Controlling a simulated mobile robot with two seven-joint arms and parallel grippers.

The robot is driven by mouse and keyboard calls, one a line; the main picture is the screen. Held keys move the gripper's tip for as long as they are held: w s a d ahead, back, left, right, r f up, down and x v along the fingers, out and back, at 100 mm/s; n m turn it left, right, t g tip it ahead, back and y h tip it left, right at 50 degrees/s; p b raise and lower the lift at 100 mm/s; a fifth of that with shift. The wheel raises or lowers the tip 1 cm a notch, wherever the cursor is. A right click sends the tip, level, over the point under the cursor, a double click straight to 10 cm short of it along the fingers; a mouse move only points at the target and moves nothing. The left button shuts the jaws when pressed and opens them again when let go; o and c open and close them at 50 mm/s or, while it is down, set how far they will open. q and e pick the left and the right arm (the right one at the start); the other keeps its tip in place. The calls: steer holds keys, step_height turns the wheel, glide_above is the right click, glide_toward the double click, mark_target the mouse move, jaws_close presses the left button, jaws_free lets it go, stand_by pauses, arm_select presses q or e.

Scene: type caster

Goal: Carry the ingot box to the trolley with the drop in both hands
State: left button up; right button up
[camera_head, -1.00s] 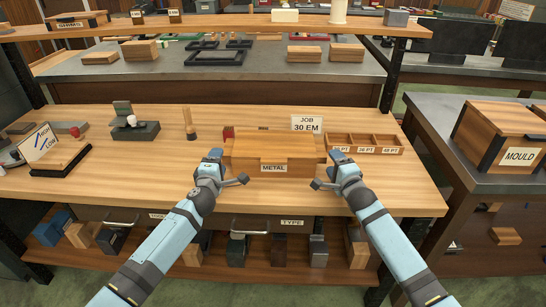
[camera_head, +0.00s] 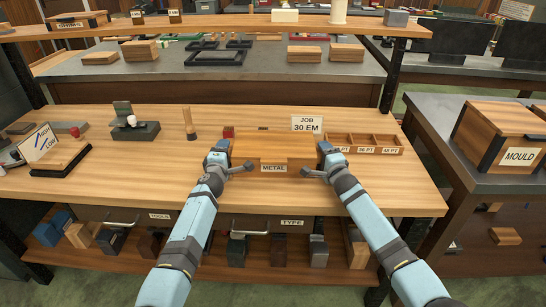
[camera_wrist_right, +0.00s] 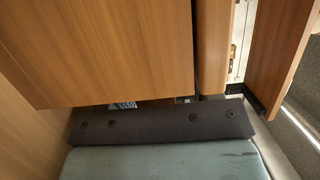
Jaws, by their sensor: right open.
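The ingot box, a wooden box labelled METAL (camera_head: 274,150), sits on the wooden workbench (camera_head: 120,180) in the head view. My left gripper (camera_head: 236,163) is at the box's left end and my right gripper (camera_head: 317,163) at its right end. Both look open, with fingers spread near the box's front corners; I cannot tell whether they touch it. In the right wrist view wooden panels (camera_wrist_right: 110,50) fill the upper part, close to the camera, and the fingertips are not clear. I cannot make out a trolley with a drop.
A divided wooden tray (camera_head: 365,143) stands close to the right of the box, with a JOB 30 EM card (camera_head: 308,124) behind. A wooden stamp (camera_head: 189,124) stands to the left. A MOULD box (camera_head: 502,135) is on the dark right-hand bench. The bench front is clear.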

arm_select(q)
jaws_close()
arm_select(e)
jaws_close()
stand_by(1.1)
arm_select(q)
steer(key=shift+w+r, duration=0.15)
steer(key=shift+r, duration=0.05)
arm_select(e)
steer(key=shift+w+r, duration=0.15)
steer(key=shift+r, duration=0.05)
